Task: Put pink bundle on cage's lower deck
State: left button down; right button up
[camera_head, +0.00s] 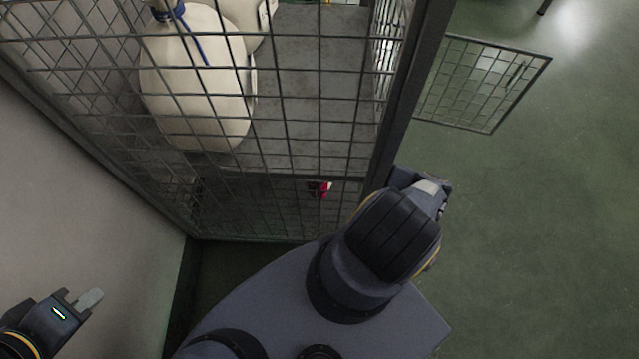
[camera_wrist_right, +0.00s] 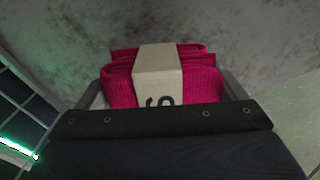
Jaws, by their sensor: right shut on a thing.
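The pink bundle (camera_wrist_right: 122,88), ribbed knit with a pale band (camera_wrist_right: 158,76) bearing a dark mark, sits between the fingers of my right gripper (camera_wrist_right: 166,84), which is shut on it. A grey speckled surface shows beyond it. In the head view a small pink-red patch (camera_head: 319,189) shows through the mesh at the level of the lower deck (camera_head: 250,205) of the cage (camera_head: 282,178); the right gripper itself is hidden by my arm and the cage. My left gripper (camera_head: 88,299) is at the lower left, away from the cage; its finger gap is not clear.
Cream sacks (camera_head: 195,85), one with a blue tie, stand on the cage's upper deck (camera_head: 315,90). The mesh door (camera_head: 485,85) stands open at right. A dark corner post (camera_head: 405,100) is close to my right arm. Green floor (camera_head: 540,220) at right is clear.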

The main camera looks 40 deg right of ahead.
notch_tip(320, 180, down, 3)
jog(key=shift+b, duration=0.5)
jog(key=o, duration=0.7)
jog(key=shift+f, duration=0.1)
jog(key=shift+o, duration=0.2)
notch_tip(320, 180, up, 12)
jog(key=p, duration=0.5)
jog(key=shift+r+p, duration=0.2)
jog(key=shift+p, duration=0.1)
